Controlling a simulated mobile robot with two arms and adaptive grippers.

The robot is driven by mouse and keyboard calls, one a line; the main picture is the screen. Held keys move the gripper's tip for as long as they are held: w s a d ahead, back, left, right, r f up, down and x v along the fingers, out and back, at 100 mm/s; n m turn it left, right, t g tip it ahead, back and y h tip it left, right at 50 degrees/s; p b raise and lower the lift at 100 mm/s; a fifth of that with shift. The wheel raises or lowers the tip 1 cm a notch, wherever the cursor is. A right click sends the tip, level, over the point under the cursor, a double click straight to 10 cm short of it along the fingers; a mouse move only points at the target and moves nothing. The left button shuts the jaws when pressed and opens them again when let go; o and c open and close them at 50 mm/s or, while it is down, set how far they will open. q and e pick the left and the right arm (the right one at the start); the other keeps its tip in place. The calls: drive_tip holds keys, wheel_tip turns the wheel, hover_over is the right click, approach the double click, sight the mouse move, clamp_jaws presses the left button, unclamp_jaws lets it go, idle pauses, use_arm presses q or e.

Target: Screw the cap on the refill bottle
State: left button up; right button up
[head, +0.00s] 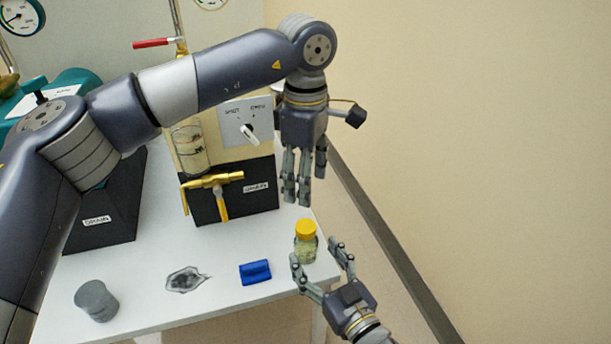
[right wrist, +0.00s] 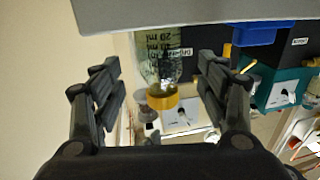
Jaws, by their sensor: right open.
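The refill bottle (head: 306,250) is a small clear bottle with pale yellow-green contents, upright near the right edge of the white table. A yellow cap (head: 305,229) sits on its top; how tightly is not visible. My right gripper (head: 319,256) is open beside the bottle, on its near right side. In the right wrist view the bottle (right wrist: 160,60), with volume marks, and its yellow cap (right wrist: 162,98) appear between the spread fingers. My left gripper (head: 304,196) hangs above the bottle, fingers pointing down, apart from the cap; its opening is unclear.
The wall is close on the right.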

drive_tip(key=v, duration=0.7)
drive_tip(key=shift+s, duration=0.1)
